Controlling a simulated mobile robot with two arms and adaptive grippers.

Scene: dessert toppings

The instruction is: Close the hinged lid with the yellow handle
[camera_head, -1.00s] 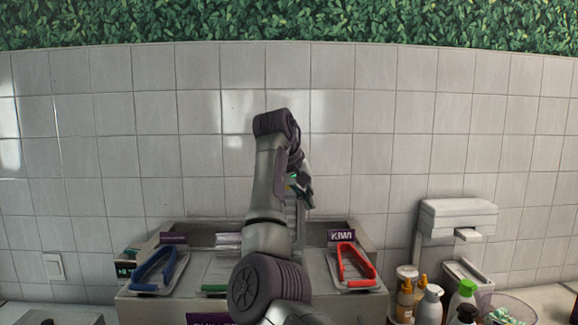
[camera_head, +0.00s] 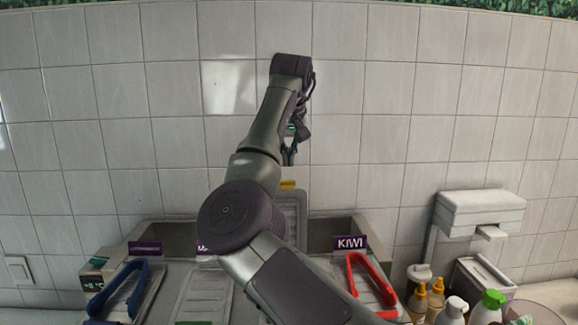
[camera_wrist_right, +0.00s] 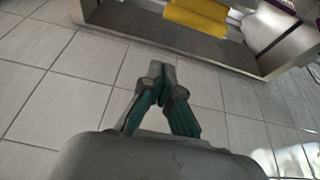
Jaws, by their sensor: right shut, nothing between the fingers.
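The hinged lid (camera_head: 291,212) is a grey panel standing raised at the back of the counter unit, partly hidden by my right arm. Its yellow handle (camera_head: 288,184) shows at its top edge. In the right wrist view the yellow handle (camera_wrist_right: 197,17) is at the top, on the grey lid (camera_wrist_right: 150,24). My right gripper (camera_head: 289,160) is shut and empty, in front of the tiled wall, just above the handle in the head view. In the wrist view its fingertips (camera_wrist_right: 160,70) are together, below and apart from the handle. My left gripper is out of view.
Blue tongs (camera_head: 118,290) lie at the left of the unit and red tongs (camera_head: 368,280) at the right, near the KIWI sign (camera_head: 350,243). Bottles (camera_head: 488,305) and a wall dispenser (camera_head: 480,213) are at the right. The tiled wall stands close behind.

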